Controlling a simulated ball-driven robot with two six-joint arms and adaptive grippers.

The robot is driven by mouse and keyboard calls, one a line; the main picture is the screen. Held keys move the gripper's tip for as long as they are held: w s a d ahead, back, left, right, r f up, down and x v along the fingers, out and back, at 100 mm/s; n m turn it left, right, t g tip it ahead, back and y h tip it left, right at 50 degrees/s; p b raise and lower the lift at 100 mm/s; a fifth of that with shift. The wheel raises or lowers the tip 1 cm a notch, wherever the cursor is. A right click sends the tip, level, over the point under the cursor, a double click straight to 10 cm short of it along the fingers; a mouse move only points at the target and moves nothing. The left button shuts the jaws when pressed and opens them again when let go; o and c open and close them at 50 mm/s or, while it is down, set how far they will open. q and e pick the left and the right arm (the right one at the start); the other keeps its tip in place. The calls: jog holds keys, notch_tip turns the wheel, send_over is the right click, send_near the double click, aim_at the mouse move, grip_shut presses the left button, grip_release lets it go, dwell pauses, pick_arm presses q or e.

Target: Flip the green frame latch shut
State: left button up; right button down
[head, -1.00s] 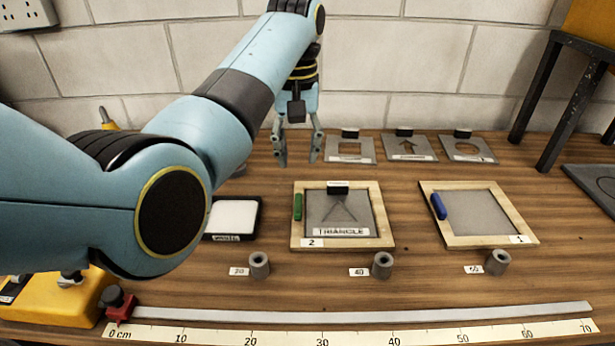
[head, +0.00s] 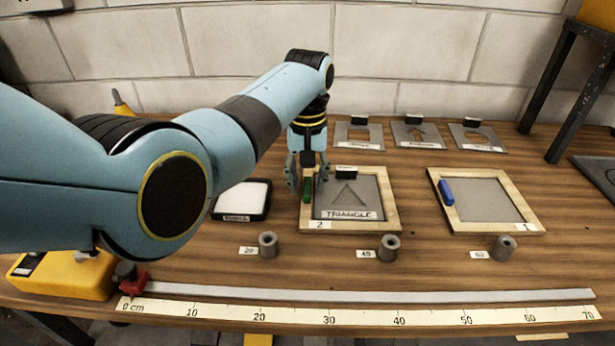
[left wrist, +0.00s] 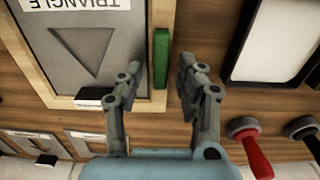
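The green latch (head: 307,190) sits on the left side of wooden frame 2 (head: 390,213). It lies lengthwise along the frame's side bar. The triangle stencil plate (head: 365,192) lies inside this frame. My left gripper (head: 307,183) is above the latch, pointing down with its fingers apart and nothing between them. In the left wrist view, the latch (left wrist: 161,58) shows just ahead of the open fingertips (left wrist: 158,75), nearer the left finger in that picture. I cannot tell whether a finger touches it. My right gripper is not in view.
Frame 1 (head: 533,222) with a blue latch (head: 446,192) lies to the right. A white pad (head: 243,197) is at the left. Several stencil plates (head: 417,136) lie behind. Grey posts (head: 388,248) and a ruler (head: 400,316) are in front. Red-handled (left wrist: 257,155) and black tools show in the wrist view.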

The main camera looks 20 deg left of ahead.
pick_arm(q)
jog(key=c, duration=0.4)
grip_shut()
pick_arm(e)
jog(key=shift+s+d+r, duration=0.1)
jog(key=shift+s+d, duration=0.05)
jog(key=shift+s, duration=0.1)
